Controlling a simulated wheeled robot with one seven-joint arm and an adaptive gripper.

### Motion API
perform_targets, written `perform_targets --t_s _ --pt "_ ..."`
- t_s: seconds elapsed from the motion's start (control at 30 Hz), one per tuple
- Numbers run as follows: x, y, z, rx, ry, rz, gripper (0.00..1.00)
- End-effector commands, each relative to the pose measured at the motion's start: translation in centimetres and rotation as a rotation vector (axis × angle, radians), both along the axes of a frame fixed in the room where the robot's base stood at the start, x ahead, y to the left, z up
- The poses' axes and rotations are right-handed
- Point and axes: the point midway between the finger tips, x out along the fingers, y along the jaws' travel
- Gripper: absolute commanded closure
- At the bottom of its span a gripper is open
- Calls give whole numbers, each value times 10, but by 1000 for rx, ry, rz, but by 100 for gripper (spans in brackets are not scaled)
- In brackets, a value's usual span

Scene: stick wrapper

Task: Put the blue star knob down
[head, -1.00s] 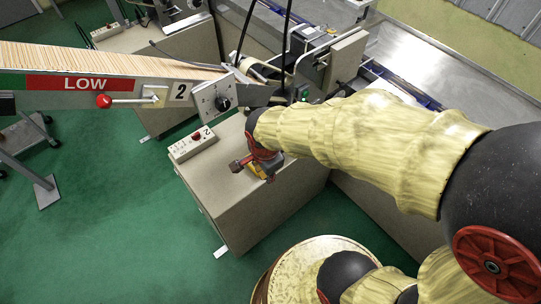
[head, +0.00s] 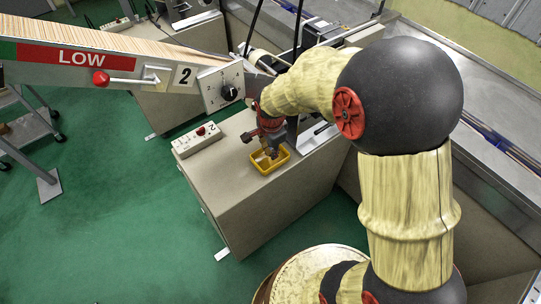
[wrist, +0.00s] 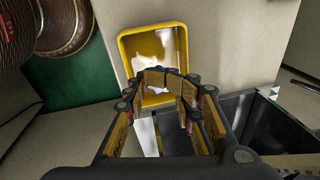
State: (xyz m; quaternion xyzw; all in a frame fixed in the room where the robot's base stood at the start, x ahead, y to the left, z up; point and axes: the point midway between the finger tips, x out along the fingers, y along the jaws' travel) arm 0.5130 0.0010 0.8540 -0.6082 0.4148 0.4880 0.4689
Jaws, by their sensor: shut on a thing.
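My gripper (head: 271,153) points down over the small yellow tray (head: 286,163) on the beige cabinet. In the wrist view, the gripper (wrist: 158,80) has its fingers closed together in front of the tray, whose yellow rim (wrist: 122,52) surrounds a bare, shiny floor. A small dark blue bit of the star knob (wrist: 156,69) shows at the fingertips, which hide most of it. I cannot tell whether the knob touches the tray floor. In the head view the knob is too small and covered to make out.
A white switch box (head: 197,140) with a red button lies left of the tray on the cabinet top (head: 232,170). A dial panel (head: 220,88) and a slanted feeder marked LOW (head: 82,58) stand behind. Green floor (head: 110,210) is open at left.

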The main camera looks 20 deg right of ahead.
Motion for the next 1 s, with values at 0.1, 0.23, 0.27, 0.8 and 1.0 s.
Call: perform_targets --t_s 0.1,0.23,0.27,0.8,1.0 --pt "2 -1 -22 1 2 0 99" --pt "2 -1 -35 0 1 -1 99" --pt "2 -1 -36 0 0 -1 99" --pt "1 0 -34 0 1 0 60" --pt "1 0 -32 0 1 0 60"
